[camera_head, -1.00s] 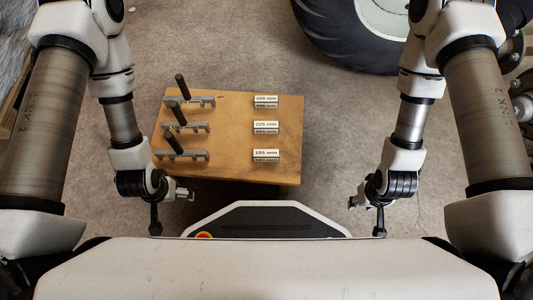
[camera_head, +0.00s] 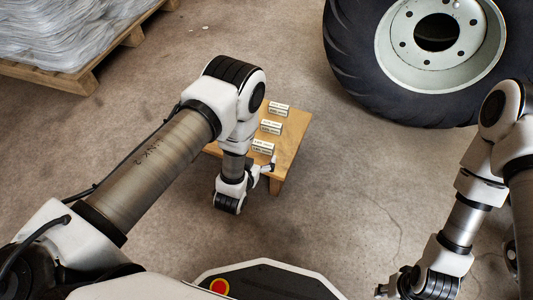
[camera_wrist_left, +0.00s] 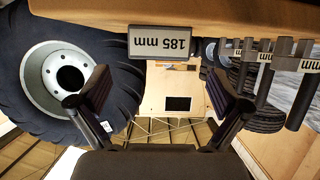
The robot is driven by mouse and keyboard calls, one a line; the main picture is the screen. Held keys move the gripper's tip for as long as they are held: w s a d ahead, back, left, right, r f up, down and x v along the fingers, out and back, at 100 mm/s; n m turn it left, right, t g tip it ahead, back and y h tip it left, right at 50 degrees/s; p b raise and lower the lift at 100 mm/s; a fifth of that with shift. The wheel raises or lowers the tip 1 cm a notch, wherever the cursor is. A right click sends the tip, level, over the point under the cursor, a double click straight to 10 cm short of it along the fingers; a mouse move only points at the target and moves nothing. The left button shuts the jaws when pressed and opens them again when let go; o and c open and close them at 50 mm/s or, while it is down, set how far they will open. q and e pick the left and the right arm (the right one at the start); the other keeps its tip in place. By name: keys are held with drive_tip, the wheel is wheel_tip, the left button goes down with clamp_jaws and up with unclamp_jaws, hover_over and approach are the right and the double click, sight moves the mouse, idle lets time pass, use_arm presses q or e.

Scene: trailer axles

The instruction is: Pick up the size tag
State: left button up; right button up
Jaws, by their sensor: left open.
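In the left wrist view the tag (camera_wrist_left: 157,43) reading "185 mm" appears upside down at the table edge, above and between my fingers. My left gripper (camera_head: 267,171) is at the table's near edge, just short of the near tag. Its fingers (camera_wrist_left: 159,92) are spread and empty. My right gripper (camera_head: 384,289) is low at the right; its jaws are too small to read.
A big tyre (camera_head: 350,70) with a pale rim is at the back right. A wrapped pallet (camera_head: 85,82) is at the back left. Open floor surrounds the table.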

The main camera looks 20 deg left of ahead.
sight(263, 144)
use_arm(q)
drive_tip(key=b+x, duration=0.3)
drive_tip(key=x, duration=0.2)
drive_tip(key=shift+w+d+b, duration=0.1)
drive_tip(key=shift+w+b, duration=0.25)
drive_tip(key=shift+w, duration=0.3)
drive_tip(key=shift+r, duration=0.2)
drive_tip(key=c, duration=1.1)
